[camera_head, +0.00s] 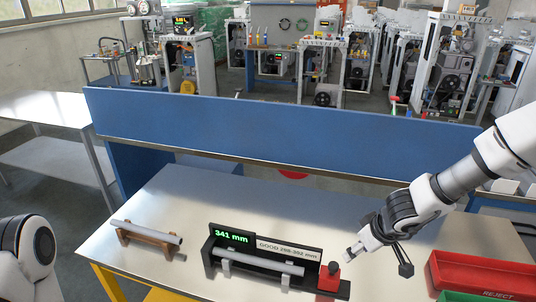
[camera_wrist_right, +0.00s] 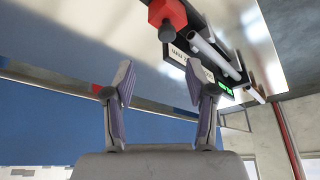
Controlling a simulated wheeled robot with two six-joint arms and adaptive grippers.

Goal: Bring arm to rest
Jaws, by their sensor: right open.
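My right gripper (camera_head: 378,262) is above the right part of the metal table (camera_head: 180,205), close to the right of a red block with a dark knob (camera_head: 329,277). Its fingers also show in the right wrist view (camera_wrist_right: 158,68), spread apart with nothing between them. A black gauge (camera_head: 213,262) with a green "341 mm" display (camera_head: 231,236) holds a grey rod (camera_head: 265,263). It also shows in the wrist view, beyond the fingers. My left arm shows only partly at the lower left; its gripper is out of view.
A second grey rod (camera_head: 146,231) lies on a wooden stand (camera_head: 134,238) at the table's left. A red bin marked REJECT (camera_head: 480,258) and a green bin (camera_head: 455,297) stand at the right. A blue panel (camera_head: 270,128) runs behind the table.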

